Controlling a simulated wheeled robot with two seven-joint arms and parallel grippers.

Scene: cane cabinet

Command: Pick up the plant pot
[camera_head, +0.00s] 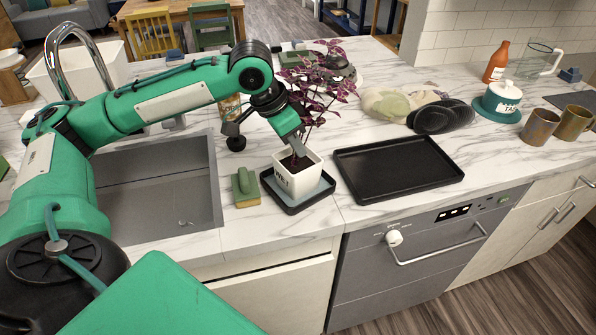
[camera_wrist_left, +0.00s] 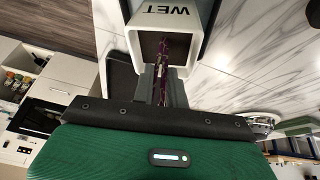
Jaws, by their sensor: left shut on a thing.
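The plant pot (camera_head: 284,182) is white and square, with dark lettering and a purple-leaved plant (camera_head: 316,85). It stands upright over a small black tray (camera_head: 326,198) with a blue-grey surface; I cannot tell if it touches it. My left gripper (camera_head: 297,153) reaches down from the upper left and is shut on the pot at its rim. In the left wrist view the pot (camera_wrist_left: 198,32) shows at the top, reading "WET", with the purple stem (camera_wrist_left: 162,62) by the fingers. The exact contact is partly hidden. My right gripper is out of view.
A green and yellow sponge brush (camera_head: 245,187) lies left of the pot, near the grey sink (camera_head: 165,195). A large black tray (camera_head: 385,194) lies close on the right. Dark plates (camera_head: 442,117), two brown mugs (camera_head: 540,127) and a lidded dish (camera_head: 501,100) stand farther right.

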